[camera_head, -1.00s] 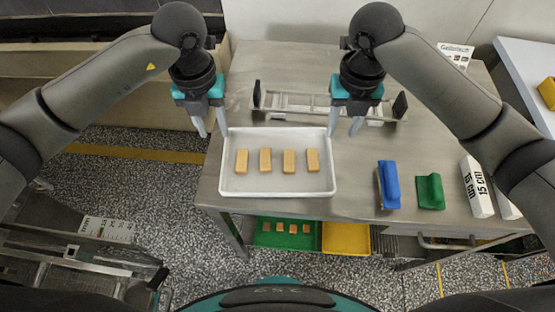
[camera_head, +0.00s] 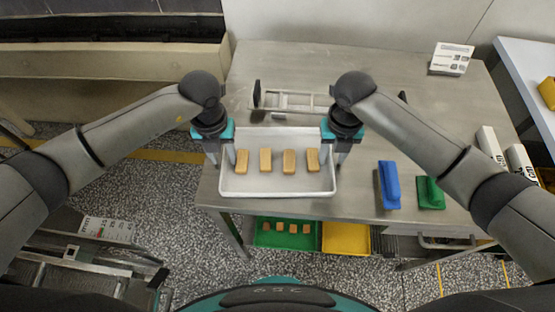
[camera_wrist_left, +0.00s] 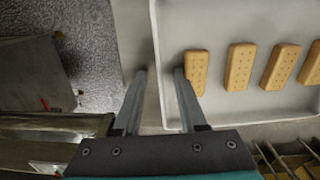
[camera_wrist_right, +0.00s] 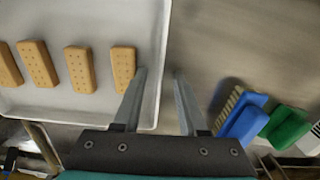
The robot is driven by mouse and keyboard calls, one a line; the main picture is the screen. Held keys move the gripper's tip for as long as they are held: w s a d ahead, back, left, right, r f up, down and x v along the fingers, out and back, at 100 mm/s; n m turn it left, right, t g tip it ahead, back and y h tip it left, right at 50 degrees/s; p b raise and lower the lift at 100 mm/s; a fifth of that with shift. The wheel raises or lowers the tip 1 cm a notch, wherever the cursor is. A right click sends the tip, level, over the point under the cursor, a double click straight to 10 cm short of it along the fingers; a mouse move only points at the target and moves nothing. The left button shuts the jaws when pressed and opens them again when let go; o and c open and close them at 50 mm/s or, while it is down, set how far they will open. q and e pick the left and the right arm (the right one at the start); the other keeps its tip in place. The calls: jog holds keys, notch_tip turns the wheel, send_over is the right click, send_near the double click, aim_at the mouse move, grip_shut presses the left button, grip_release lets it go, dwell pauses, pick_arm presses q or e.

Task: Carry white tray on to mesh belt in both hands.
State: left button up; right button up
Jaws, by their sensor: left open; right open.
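The white tray (camera_head: 278,192) lies on the steel table near its front left corner, with several tan biscuits (camera_head: 265,160) in a row inside. My left gripper (camera_head: 222,162) is open at the tray's left side; in the left wrist view its fingers (camera_wrist_left: 160,70) are on either side of the left rim. My right gripper (camera_head: 337,158) is open at the right side; its fingers (camera_wrist_right: 159,71) straddle the right rim. I cannot tell whether any finger touches the tray. A dark belt-like surface (camera_head: 110,28) runs at the upper left; I cannot tell whether it is the mesh belt.
A metal frame (camera_head: 290,103) lies just behind the tray. A blue brush (camera_head: 389,185) and a green one (camera_head: 430,192) lie right of it, with white bars (camera_head: 490,145) further right. Green (camera_head: 268,238) and yellow (camera_head: 346,238) trays sit below the table.

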pick_arm(q)
jog(key=shift+c, duration=0.3)
pick_arm(e)
jog(key=shift+c, duration=0.3)
pick_arm(q)
grip_shut()
pick_arm(e)
grip_shut()
dwell(0.4)
